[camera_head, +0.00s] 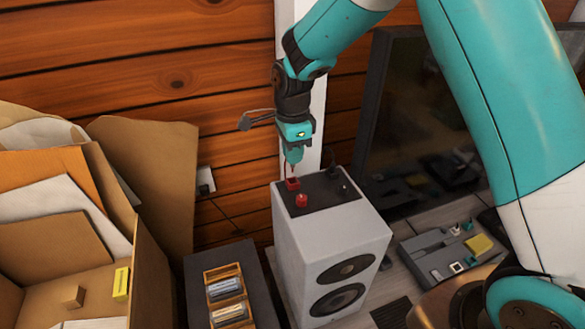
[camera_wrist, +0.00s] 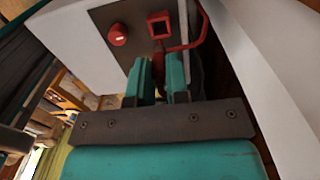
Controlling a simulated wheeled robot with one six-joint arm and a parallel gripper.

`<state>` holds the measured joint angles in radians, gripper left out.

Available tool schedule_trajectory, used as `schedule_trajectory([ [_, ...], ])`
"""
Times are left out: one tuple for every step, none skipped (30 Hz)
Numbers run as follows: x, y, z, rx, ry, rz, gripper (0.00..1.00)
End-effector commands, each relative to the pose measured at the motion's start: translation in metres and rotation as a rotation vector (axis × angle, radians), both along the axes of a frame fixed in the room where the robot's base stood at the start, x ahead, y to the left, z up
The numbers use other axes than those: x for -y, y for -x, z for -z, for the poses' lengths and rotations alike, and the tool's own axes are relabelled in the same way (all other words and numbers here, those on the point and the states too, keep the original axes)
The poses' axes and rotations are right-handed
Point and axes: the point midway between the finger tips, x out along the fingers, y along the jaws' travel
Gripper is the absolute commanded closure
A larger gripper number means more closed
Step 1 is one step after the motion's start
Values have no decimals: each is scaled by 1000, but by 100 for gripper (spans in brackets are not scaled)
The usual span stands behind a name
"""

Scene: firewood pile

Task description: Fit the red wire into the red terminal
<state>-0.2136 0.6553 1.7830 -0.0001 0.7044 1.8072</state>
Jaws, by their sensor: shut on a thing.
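The red terminal (camera_head: 292,184) is a small square socket on the black top plate of a white speaker box. In the wrist view the red terminal (camera_wrist: 160,16) shows as a red frame around a dark opening. My gripper (camera_head: 294,160) points down just above it, shut on the red wire (camera_head: 290,172). In the wrist view the red wire (camera_wrist: 192,42) bends beside the terminal, ahead of the jaws of my gripper (camera_wrist: 161,72). Whether its tip is inside the opening cannot be told.
A round red knob (camera_head: 302,200) sits close to the terminal on the speaker box (camera_head: 335,240). A dark screen (camera_head: 400,130) and a grey panel (camera_head: 435,265) are right.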

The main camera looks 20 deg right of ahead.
Motion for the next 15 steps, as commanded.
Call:
schedule_trajectory([
  [0,1,8,-3,1,0,100],
  [0,0,12,-3,1,0,100],
  [0,0,17,-2,1,0,100],
  [0,0,20,0,0,0,100],
  [0,0,22,0,0,0,100],
  [0,0,24,0,0,0,100],
  [0,0,26,0,0,0,100],
  [0,0,28,-1,0,0,100],
  [0,0,32,-1,0,0,100],
  [0,0,35,-2,0,0,100],
  [0,0,40,-3,1,0,100],
  [0,0,46,-3,1,0,100],
  [0,0,50,-3,1,0,100],
  [0,0,55,-3,1,0,100],
  [0,0,59,-2,0,0,100],
])
